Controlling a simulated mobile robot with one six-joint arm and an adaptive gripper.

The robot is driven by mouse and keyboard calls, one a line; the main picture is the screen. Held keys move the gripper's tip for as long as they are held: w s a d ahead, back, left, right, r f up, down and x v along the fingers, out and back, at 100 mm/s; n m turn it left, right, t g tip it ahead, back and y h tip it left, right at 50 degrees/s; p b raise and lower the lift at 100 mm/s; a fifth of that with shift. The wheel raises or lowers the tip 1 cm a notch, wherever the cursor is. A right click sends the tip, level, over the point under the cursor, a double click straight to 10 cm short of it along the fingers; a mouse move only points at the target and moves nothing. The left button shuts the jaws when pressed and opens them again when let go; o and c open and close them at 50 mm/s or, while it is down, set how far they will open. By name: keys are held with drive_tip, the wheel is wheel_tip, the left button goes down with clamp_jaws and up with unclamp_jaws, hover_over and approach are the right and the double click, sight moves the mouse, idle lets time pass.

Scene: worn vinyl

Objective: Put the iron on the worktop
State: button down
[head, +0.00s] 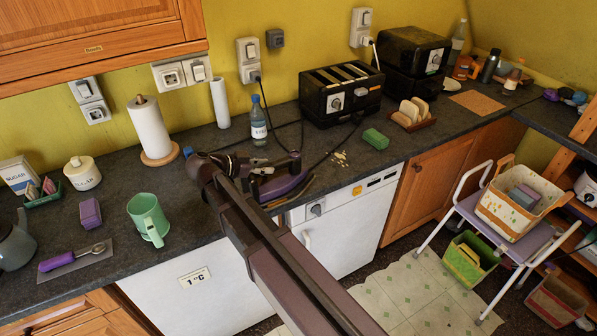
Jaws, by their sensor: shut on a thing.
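My arm comes up from the lower right and covers part of the iron and the counter edge. I cannot tell whether the iron's base touches the worktop or is slightly above it. The dark grey worktop (205,155) runs along the yellow wall and turns at the right corner.
A water bottle (258,121) and paper towel roll (150,130) stand behind. A green mug (148,218) stands left; a black toaster (340,93), green sponge (375,139) and crumbs (340,158) lie right. A dark cable crosses the worktop behind the iron. Bare worktop lies between mug and gripper.

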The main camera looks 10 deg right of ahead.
drive_tip(key=shift+w+d, duration=0.1)
idle(0.3)
drive_tip(key=w+d+f+b, duration=0.1)
drive_tip(key=w+d, duration=0.7)
drive_tip(key=w, duration=0.4)
drive_tip(key=shift+f, duration=0.15)
drive_tip(key=shift+w, duration=0.15)
drive_tip(key=shift+w+d+f+b, duration=0.1)
drive_tip(key=shift+w+f+b, duration=0.05)
drive_tip(key=shift+f+b, duration=0.5)
drive_tip(key=shift+w+d+f+b, duration=0.15)
drive_tip(key=shift+f+b, duration=0.4)
drive_tip(key=shift+b, duration=0.15)
drive_tip(key=shift+w+d+f+b, duration=0.1)
drive_tip(key=shift+w+f+b, duration=0.05)
drive_tip(key=shift+f+b, duration=0.5)
drive_tip(key=shift+c, duration=1.6)
unclamp_jaws()
